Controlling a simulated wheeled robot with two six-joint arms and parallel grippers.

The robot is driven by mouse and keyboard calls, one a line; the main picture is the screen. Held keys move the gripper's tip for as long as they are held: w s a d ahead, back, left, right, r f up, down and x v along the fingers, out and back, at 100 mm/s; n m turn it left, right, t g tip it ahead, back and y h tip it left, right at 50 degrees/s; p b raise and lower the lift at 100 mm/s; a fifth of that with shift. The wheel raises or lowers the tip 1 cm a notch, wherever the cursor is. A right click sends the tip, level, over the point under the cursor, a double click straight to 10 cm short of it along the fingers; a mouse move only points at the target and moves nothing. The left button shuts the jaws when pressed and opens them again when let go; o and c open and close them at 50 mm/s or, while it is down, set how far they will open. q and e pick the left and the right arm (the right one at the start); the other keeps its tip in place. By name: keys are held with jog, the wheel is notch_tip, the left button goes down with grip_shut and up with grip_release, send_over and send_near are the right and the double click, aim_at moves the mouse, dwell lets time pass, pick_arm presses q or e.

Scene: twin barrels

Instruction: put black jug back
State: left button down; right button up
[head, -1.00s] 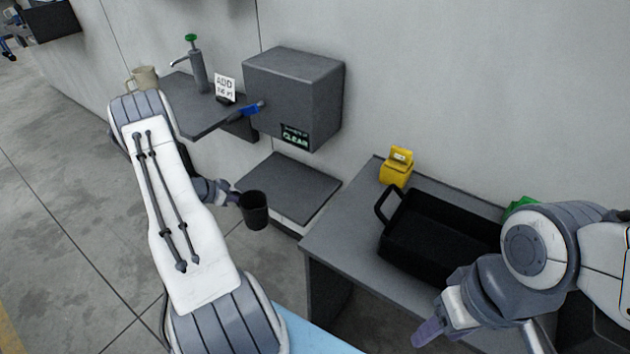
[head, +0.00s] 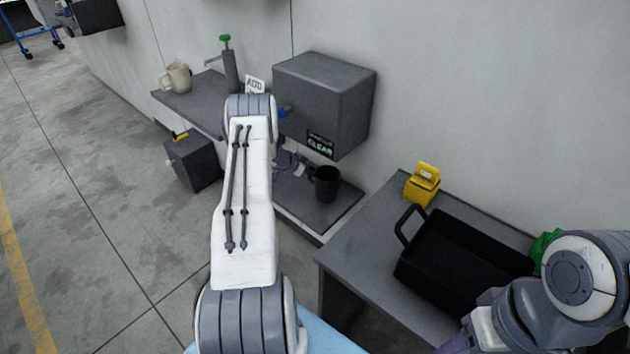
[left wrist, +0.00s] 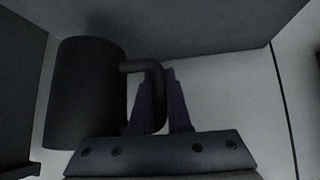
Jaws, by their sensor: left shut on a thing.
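The black jug (head: 326,183) is upright over the dark low platform (head: 340,213) below the grey wall box; I cannot tell whether it touches the platform. In the left wrist view the jug (left wrist: 85,95) is at the left with its handle between my fingers. My left gripper (left wrist: 163,88) is shut on that handle; in the head view it (head: 303,168) is partly hidden behind my left arm. My right gripper (head: 457,345) shows only a purple piece at the bottom edge, so its opening is hidden.
The grey wall box (head: 325,100) with a CLEAR sign hangs over the platform. A shelf (head: 190,105) holds a cream jug (head: 177,78) and a green-topped pump (head: 228,65). A grey table (head: 360,235) carries a black tray (head: 400,222) and a yellow item (head: 422,185).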

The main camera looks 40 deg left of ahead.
pick_arm(q)
jog(key=shift+w+d, duration=0.15)
jog(key=shift+w, duration=0.1)
jog(key=shift+f, duration=1.75)
jog(key=shift+f+b, duration=0.2)
jog(key=shift+b, duration=0.1)
jog(key=c, duration=0.9)
grip_release()
jog(key=shift+r, duration=0.1)
